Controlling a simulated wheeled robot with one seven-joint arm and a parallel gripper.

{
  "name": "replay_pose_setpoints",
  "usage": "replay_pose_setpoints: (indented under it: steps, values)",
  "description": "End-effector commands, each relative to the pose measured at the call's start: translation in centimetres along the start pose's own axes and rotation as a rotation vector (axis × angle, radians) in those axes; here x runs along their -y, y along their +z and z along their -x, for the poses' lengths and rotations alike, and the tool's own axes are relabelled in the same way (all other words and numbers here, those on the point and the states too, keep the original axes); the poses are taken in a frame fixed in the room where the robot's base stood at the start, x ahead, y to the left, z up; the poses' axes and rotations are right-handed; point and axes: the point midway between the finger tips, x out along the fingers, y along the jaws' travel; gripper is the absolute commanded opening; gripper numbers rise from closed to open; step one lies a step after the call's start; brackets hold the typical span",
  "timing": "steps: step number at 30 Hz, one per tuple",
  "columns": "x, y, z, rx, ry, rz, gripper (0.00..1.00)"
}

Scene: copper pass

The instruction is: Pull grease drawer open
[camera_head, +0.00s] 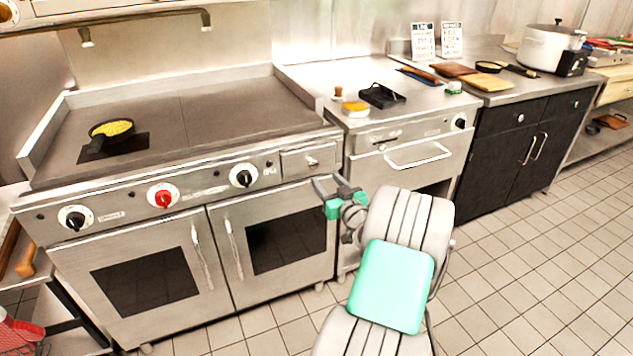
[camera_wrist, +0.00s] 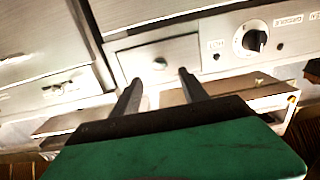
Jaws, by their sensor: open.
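The grease drawer (camera_head: 312,159) is a small steel drawer front at the right end of the griddle range's control panel, with a small handle. It looks shut, flush with the panel. In the wrist view the drawer (camera_wrist: 180,52) is ahead of my fingers, with its small round-looking handle (camera_wrist: 159,64) between the fingertip lines. My gripper (camera_head: 328,184) is open and empty, just below and right of the drawer front. In the wrist view my gripper (camera_wrist: 160,77) has its two dark fingers apart; no contact with the handle shows.
The black knob (camera_head: 243,176) sits left of the drawer. The oven doors (camera_head: 270,240) with vertical handles are below. A steel counter unit with a bar handle (camera_head: 417,155) stands to the right. A pan (camera_head: 110,130) sits on the griddle. Tiled floor is clear at right.

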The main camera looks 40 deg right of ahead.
Motion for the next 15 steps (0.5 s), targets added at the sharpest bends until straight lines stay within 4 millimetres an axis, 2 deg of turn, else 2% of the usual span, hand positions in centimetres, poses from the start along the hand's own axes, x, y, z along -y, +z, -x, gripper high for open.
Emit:
replay_pose_setpoints:
  steps: [2,9,15]
  values:
    - [-0.2,-0.3,-0.8,-0.008,0.005,0.001,0.52]
    - [0.0,-0.3,-5.4,-0.006,0.001,0.001,0.52]
    - [-0.1,-0.3,-7.5,-0.005,0.003,0.001,0.52]
